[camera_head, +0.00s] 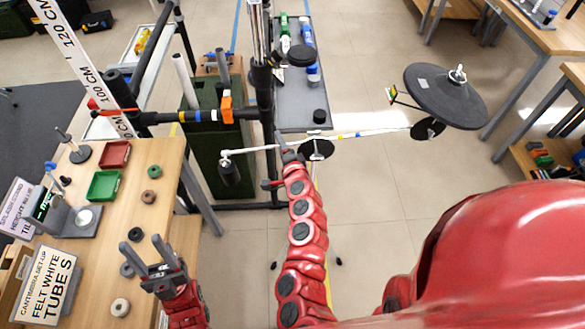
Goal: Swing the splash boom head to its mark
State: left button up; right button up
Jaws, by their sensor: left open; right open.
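The splash boom (367,132) is a thin white rod with blue and yellow bands, running from a dark counterweight (229,172) to its right end. Near that end are a large dark cymbal (432,97) and a smaller black disc (428,129). A small green, yellow and red marker (393,93) stands left of the cymbal; I cannot tell whether it is the mark. My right gripper (277,165) is open beside the boom's left part; contact is unclear. My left gripper (146,246) is open and empty over the wooden table, away from the boom.
The wooden table (160,205) at left holds red (115,153) and green (104,185) trays, several rings and signs. A black rack (264,105) and a grey tray table (290,112) stand behind the boom. Floor (400,205) is clear below the cymbal; benches stand at far right.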

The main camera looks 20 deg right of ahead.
jog(key=v, duration=1.5)
jog(key=shift+b, duration=0.3)
